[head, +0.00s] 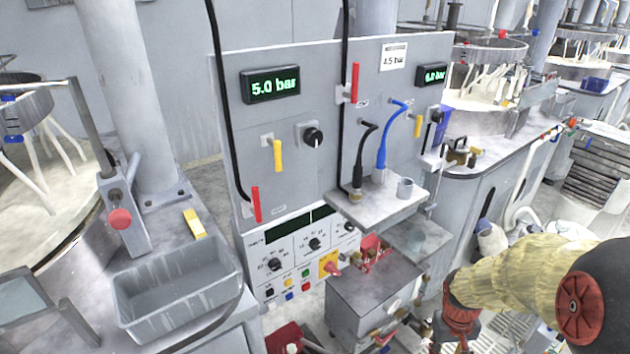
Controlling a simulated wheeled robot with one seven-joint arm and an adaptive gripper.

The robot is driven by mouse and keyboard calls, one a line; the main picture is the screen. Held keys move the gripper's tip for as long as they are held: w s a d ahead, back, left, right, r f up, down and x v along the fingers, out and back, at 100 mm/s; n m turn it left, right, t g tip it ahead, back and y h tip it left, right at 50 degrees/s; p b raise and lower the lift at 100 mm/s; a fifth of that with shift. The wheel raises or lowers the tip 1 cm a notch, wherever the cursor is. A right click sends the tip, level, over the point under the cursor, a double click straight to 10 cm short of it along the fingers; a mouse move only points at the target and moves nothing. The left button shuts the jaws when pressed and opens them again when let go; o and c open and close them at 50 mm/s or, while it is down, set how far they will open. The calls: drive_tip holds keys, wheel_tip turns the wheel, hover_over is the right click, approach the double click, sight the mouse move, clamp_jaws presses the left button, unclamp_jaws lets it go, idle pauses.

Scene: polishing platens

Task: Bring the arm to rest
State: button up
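My arm (520,276), in a pale yellow sleeve with a dark joint and a red cap, reaches in from the lower right. Its red and dark wrist end points down near the bottom edge. My gripper (456,338) is only partly seen there, small and dark, and its fingers cannot be made out. It is to the right of the grey cabinet below the panel. Nothing can be seen held in it.
A grey panel (310,190) with gauges and red and yellow levers stands in the middle. A small shelf (372,212) juts from it, holding a grey cup (405,188) and hose ends. A grey bin (180,292) is at the lower left. A bench (500,160) stands at right.

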drive_tip(key=s+a+r+t, duration=0.2)
drive_tip(key=a+r, duration=0.3)
drive_tip(key=r, duration=0.4)
drive_tip(key=s+a+r+t+y+p, duration=0.1)
drive_tip(key=s+a+r, duration=0.3)
drive_tip(key=r, duration=0.5)
drive_tip(key=s+a+r+t+p, duration=0.1)
drive_tip(key=s+a+r, duration=0.3)
drive_tip(key=r, duration=0.5)
drive_tip(key=shift+a+n+t, duration=0.4)
drive_tip(key=shift+a+t, duration=0.4)
drive_tip(key=shift+t, duration=0.1)
